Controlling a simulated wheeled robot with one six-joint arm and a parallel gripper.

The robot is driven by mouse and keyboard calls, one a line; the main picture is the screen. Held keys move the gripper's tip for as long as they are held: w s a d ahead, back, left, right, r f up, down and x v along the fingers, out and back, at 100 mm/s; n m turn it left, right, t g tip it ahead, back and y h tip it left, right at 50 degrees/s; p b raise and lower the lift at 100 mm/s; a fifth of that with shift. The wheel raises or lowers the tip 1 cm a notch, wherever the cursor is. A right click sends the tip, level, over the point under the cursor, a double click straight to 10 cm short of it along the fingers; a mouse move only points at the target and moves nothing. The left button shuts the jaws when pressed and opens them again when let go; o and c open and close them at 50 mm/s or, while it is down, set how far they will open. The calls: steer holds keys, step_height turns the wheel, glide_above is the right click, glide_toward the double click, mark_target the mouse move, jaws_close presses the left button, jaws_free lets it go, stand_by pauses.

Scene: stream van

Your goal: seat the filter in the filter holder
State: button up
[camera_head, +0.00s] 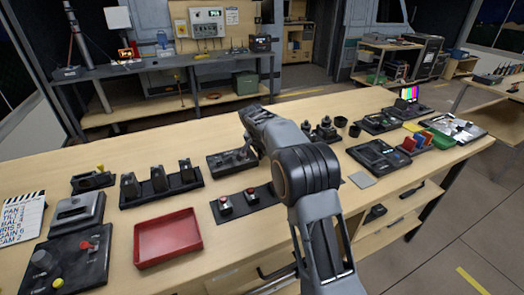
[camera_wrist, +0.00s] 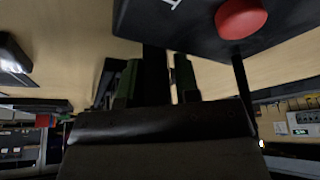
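Several coloured upright panes, red, blue and orange (camera_head: 410,145), stand at the right end of the bench in the head view; they may be filters in a holder, but I cannot tell. A flat grey square plate (camera_head: 361,180) lies in front of the dark control panel. My gripper (camera_wrist: 155,75) shows in the wrist view with its two green-padded fingers apart. A dark upright bar shows between them, with a thin strip of tan to its right; I cannot tell whether it is near or far. In the head view my arm hides the fingers.
A red tray (camera_head: 167,238) lies at the front left. A dark base with two button boxes (camera_head: 243,202) lies near the middle front. A red button (camera_wrist: 240,18) on a dark block shows close by in the wrist view. Bare wood lies right of the tray.

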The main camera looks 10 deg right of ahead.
jaws_close()
stand_by(0.3)
